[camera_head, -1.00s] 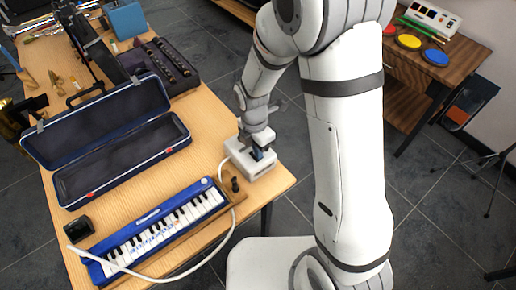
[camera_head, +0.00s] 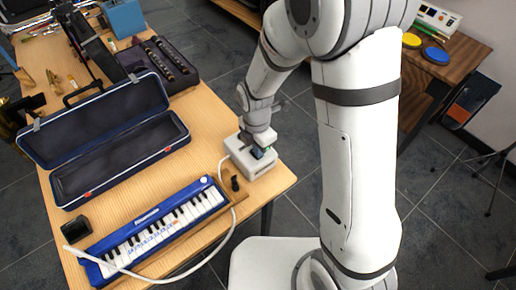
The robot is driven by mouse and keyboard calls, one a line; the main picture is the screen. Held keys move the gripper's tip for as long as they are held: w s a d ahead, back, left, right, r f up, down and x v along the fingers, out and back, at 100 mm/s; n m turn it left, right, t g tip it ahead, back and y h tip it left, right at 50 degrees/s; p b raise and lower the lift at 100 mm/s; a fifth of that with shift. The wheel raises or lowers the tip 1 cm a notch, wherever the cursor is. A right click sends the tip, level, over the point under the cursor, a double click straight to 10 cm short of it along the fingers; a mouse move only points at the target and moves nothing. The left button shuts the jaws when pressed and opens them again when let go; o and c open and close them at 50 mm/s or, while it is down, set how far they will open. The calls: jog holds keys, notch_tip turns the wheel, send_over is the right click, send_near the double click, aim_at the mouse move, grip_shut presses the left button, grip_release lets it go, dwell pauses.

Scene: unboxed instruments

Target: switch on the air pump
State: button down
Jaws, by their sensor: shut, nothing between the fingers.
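The air pump (camera_head: 262,169) is a small white-grey box at the right edge of the wooden table. A pale hose (camera_head: 221,168) runs from its left side, past the blue keyboard instrument (camera_head: 155,228). My gripper (camera_head: 258,153) points down at the top of the pump, with its dark fingers shut and empty. The fingertips are at or very near the pump's top; I cannot tell whether they touch. A small green spot shows beside the fingers. The gripper hides part of the pump's top, and the switch is not clearly visible.
An open dark blue case (camera_head: 118,165) lies left of the pump. A small dark peg-like piece (camera_head: 235,183) stands just in front of the pump. A dark case with a black woodwind in pieces (camera_head: 165,65) lies farther back. Bare table (camera_head: 205,120) lies behind the pump.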

jog(key=shift+w+a, duration=0.15)
jog(key=shift+w, duration=0.2)
jog(key=shift+w+a, duration=0.25)
jog(key=shift+w, duration=0.1)
jog(key=shift+s, duration=0.1)
jog(key=shift+r, duration=0.1)
jog(key=shift+r+p, duration=0.35)
jog(key=shift+p, duration=0.1)
notch_tip(320, 180, up, 13)
jog(key=p, duration=0.1)
jog(key=shift+w+a, duration=0.3)
jog(key=shift+w, duration=0.15)
